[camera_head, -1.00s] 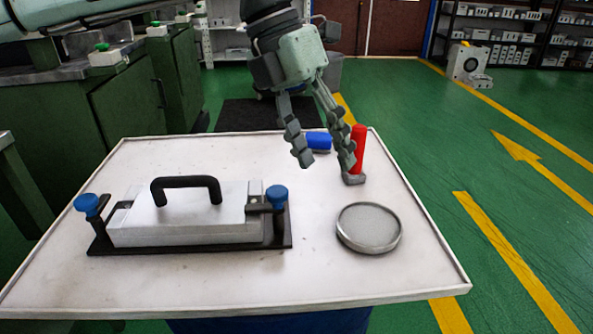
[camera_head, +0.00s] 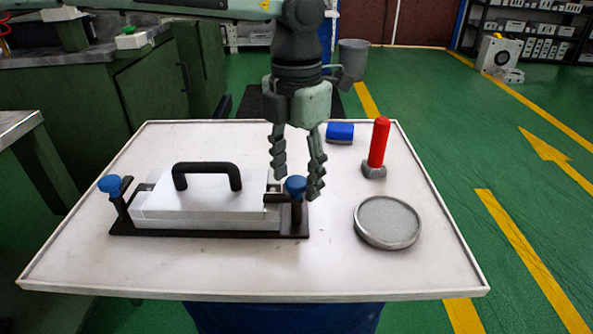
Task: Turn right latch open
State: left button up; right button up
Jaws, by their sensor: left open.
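The mould (camera_head: 190,203) is a light grey block with a black arched handle (camera_head: 207,167), sitting on a black base plate on the table. The right latch (camera_head: 296,187) has a blue knob on a black post at the block's right end. The left latch (camera_head: 109,184) has a matching blue knob at the left end. My left gripper (camera_head: 296,190) points down with its fingers open, one on each side of the right latch's knob in the picture. I cannot tell whether the fingers touch the knob. My right gripper is not in view.
The white table (camera_head: 260,275) has a raised rim. On its right side are a round grey dish (camera_head: 387,221), a red-handled tool (camera_head: 378,148) standing upright and a blue object (camera_head: 340,132). The table's front strip is clear.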

pick_arm(q)
jog(key=c, duration=1.2)
